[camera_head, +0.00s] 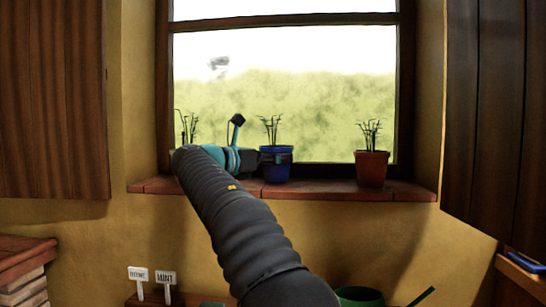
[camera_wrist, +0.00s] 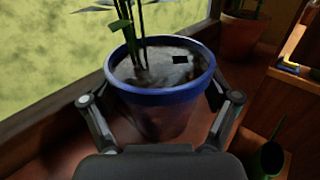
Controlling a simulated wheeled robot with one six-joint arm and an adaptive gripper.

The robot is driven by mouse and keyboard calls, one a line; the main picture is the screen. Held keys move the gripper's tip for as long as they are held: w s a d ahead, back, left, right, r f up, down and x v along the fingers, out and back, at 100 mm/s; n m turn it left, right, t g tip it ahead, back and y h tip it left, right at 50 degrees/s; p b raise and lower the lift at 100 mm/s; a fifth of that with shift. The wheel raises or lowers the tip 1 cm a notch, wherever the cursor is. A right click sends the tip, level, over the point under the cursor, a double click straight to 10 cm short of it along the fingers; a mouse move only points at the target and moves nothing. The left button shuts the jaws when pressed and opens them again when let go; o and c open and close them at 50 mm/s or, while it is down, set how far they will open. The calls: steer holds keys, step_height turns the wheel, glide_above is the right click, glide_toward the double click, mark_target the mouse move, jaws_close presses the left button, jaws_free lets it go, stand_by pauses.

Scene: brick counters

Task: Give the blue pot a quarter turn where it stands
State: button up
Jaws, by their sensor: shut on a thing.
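The blue pot (camera_head: 276,168) stands upright on the brick window sill, near the middle of the window, with a thin dark plant in it. In the wrist view the blue pot (camera_wrist: 165,97) fills the middle, with its rim, dark soil and green stems in sight. My gripper (camera_head: 262,160) reaches it from the left in the head view. In the wrist view my gripper's fingers (camera_wrist: 162,115) lie on both sides of the pot below the rim, shut on it. The fingertips are hidden behind the pot.
A terracotta pot (camera_head: 371,170) with a plant stands to the right on the sill (camera_head: 330,190). Another plant (camera_head: 188,126) shows at the left, its pot hidden behind my arm. The window glass is close behind. Wooden shutters (camera_head: 510,120) flank the window. A green can (camera_head: 360,297) is below.

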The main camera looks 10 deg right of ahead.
steer(key=shift+s+d+r+n+t+y, duration=0.1)
steer(key=shift+r+n+t+y, duration=0.05)
steer(key=shift+n+t+y, duration=0.8)
steer(key=shift+f+n+t+b, duration=0.2)
steer(key=shift+n+t+b, duration=0.05)
steer(key=shift+t+b, duration=0.45)
steer(key=shift+n+t+y+b, duration=0.75)
steer(key=shift+t+b, duration=0.1)
steer(key=shift+b, duration=0.5)
steer(key=shift+f, duration=0.25)
steer(key=o, duration=1.5)
steer(key=shift+o, duration=0.2)
steer(key=shift+f, duration=0.1)
